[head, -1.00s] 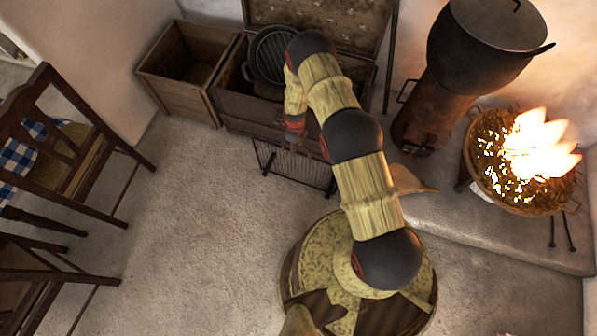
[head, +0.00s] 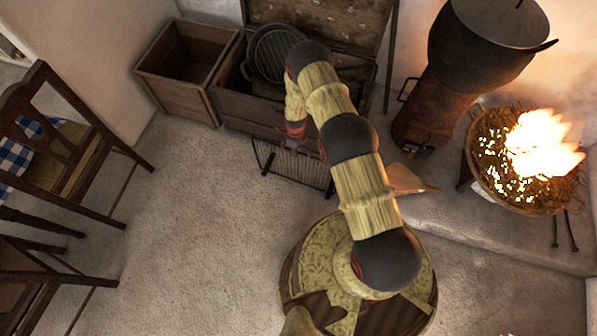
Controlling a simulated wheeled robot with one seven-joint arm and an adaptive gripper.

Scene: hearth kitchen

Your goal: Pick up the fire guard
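The fire guard (head: 297,170) is a low dark wire rack with upright bars. It stands on the floor in front of the open wooden chest (head: 247,110). My gripper (head: 293,141) is at the guard's top edge, left of its middle, with my arm reaching over from the right. The fingers are small and dark here, and I cannot tell whether they are open or shut on the bars. My arm hides part of the guard's upper right.
A wooden crate (head: 186,65) stands left of the chest, which holds a dark ridged pan (head: 275,52). At the right are a burning fire bowl (head: 530,195), a black pot (head: 482,50) on a stove and a raised hearth ledge (head: 500,232). Chairs (head: 75,150) stand at the left; the middle floor is clear.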

